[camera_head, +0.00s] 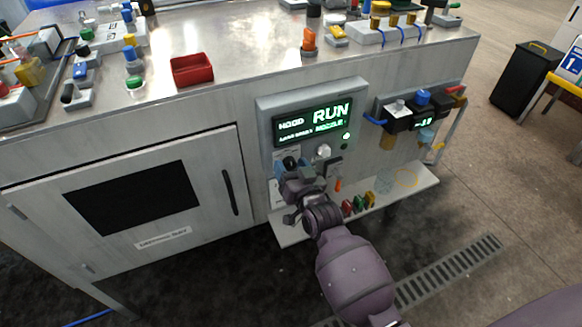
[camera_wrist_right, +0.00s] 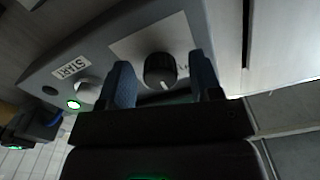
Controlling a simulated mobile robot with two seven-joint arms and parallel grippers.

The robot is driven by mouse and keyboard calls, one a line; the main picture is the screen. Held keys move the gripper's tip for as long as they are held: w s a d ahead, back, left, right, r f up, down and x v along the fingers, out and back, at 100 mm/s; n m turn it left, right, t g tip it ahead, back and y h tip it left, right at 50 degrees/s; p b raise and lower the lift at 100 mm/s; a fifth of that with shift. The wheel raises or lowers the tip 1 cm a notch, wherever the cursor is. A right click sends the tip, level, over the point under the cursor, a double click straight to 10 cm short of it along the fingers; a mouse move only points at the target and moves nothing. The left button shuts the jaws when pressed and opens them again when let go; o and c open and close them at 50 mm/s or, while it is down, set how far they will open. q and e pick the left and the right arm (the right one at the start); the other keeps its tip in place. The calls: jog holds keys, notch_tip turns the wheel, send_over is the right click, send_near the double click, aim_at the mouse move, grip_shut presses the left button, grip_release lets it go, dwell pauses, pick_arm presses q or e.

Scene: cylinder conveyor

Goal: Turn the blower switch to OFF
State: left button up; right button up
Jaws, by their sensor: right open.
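A black rotary knob (camera_wrist_right: 160,70) with a white pointer mark sits on a pale plate in the right wrist view; its label is mostly hidden, so I cannot read its positions. My right gripper (camera_wrist_right: 165,88) is open, with one blue finger on each side of the knob; I cannot tell whether they touch it. In the head view my right gripper (camera_head: 290,164) is at the lower left of the grey control panel (camera_head: 263,120) and hides the knob. The panel's display (camera_head: 315,120) reads RUN in green. My left gripper is out of view.
A white knob (camera_head: 323,151) is close right of the gripper; a START label (camera_wrist_right: 70,67) shows in the wrist view. A shelf (camera_head: 410,187) with coloured items juts out below. Valve fittings (camera_head: 410,112) are at right, a red tray (camera_head: 191,69) on top.

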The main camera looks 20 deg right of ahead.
jog(key=c, duration=0.9)
jog(key=shift+c, duration=0.2)
